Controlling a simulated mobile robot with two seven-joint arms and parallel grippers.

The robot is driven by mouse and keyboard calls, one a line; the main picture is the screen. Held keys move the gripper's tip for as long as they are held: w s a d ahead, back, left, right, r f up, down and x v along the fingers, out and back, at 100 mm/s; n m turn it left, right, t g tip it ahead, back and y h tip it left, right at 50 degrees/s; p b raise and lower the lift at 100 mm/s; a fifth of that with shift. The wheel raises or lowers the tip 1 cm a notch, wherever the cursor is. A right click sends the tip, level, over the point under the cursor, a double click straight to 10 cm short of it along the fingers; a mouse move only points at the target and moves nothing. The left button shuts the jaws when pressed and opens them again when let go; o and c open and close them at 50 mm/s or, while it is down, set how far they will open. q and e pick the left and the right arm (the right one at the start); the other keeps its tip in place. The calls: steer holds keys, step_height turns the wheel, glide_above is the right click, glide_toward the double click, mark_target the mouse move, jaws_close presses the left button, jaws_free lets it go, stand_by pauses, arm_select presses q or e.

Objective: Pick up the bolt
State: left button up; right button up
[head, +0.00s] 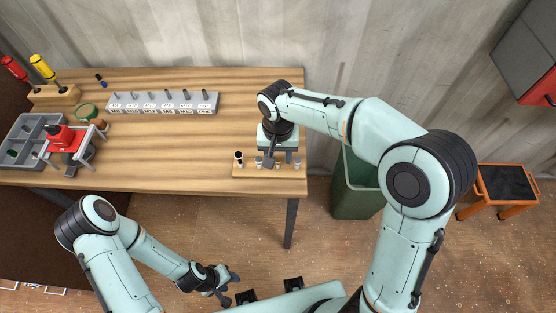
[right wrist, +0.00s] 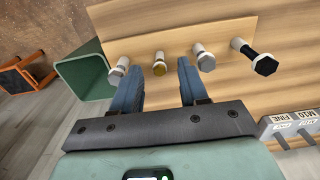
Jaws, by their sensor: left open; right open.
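Several bolts stand in a row on a light wooden board (head: 247,172) at the table's front right. In the right wrist view they are a bolt with a dark head (right wrist: 264,63), a silver one (right wrist: 204,59), one with a brass-coloured head (right wrist: 159,66) and another silver one (right wrist: 118,68). My right gripper (right wrist: 160,75) is open over this row. The brass-headed bolt shows between its fingertips, not gripped; I cannot tell the depth gap. My left gripper (head: 231,286) is open and empty, low in front of the table.
A grey labelled rack (head: 160,109) with several bolts stands at the back of the table (head: 180,150). A red device (head: 66,138), a grey bin (head: 30,130) and screwdrivers (head: 41,67) are at left. A green bin (head: 352,200) and an orange stool (head: 505,185) stand right of the table.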

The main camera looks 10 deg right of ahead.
steer(key=shift+f, duration=0.5)
steer(key=shift+s, duration=0.1)
steer(key=shift+c, duration=0.3)
jaws_close()
steer(key=shift+r, duration=0.1)
